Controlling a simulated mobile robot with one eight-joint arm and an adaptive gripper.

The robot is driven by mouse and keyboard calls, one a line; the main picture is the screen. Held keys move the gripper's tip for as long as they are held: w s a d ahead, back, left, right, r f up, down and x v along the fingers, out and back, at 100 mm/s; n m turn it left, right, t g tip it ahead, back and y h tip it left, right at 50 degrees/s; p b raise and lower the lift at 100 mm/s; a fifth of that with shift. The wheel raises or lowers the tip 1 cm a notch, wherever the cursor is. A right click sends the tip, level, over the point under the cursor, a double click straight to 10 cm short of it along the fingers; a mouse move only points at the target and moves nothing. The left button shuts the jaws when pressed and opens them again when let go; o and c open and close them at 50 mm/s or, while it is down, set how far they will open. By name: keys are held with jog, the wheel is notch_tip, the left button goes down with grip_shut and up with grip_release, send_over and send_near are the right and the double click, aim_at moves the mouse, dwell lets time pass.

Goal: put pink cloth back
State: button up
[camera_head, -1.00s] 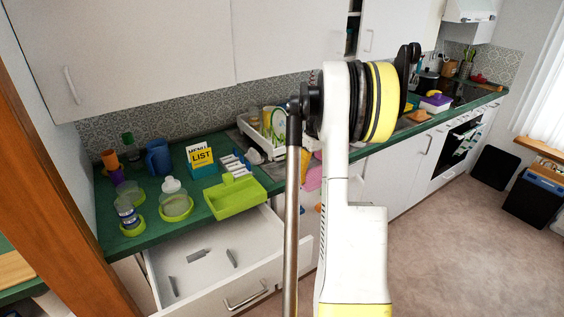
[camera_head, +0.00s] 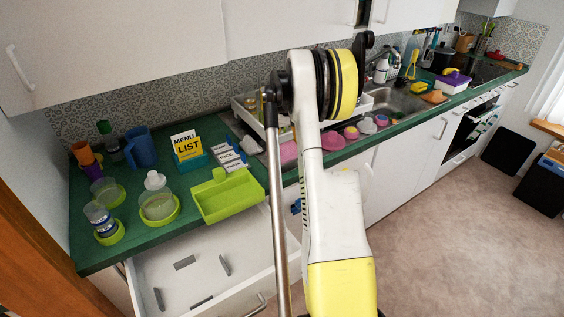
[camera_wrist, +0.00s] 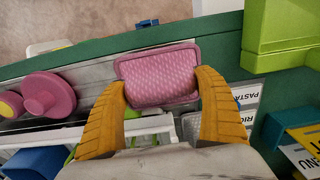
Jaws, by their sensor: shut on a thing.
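The pink cloth (camera_wrist: 157,72) is a rounded, ribbed rectangular pad in the wrist view. My gripper (camera_wrist: 162,84) has its two yellow-orange fingers at the cloth's left and right ends and is shut on it. The cloth is over the counter's front strip beside the sink; whether it touches the surface I cannot tell. In the head view the pink cloth (camera_head: 289,153) shows just left of my arm, near the green counter's edge, while the fingers are hidden behind the arm.
A white dish rack (camera_head: 249,111) is behind. A lime tray (camera_head: 228,197), label cards (camera_head: 229,156) and a menu stand (camera_head: 187,146) are left on the counter (camera_head: 150,240). An open drawer (camera_head: 205,262) juts out below.

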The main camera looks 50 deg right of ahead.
aim_at(282, 158)
jog(key=shift+w+a+f, duration=0.15)
jog(key=shift+w+f, duration=0.25)
jog(key=shift+w, duration=0.15)
notch_tip(282, 158, down, 4)
jog(key=shift+b, duration=0.85)
jog(key=shift+r, duration=0.15)
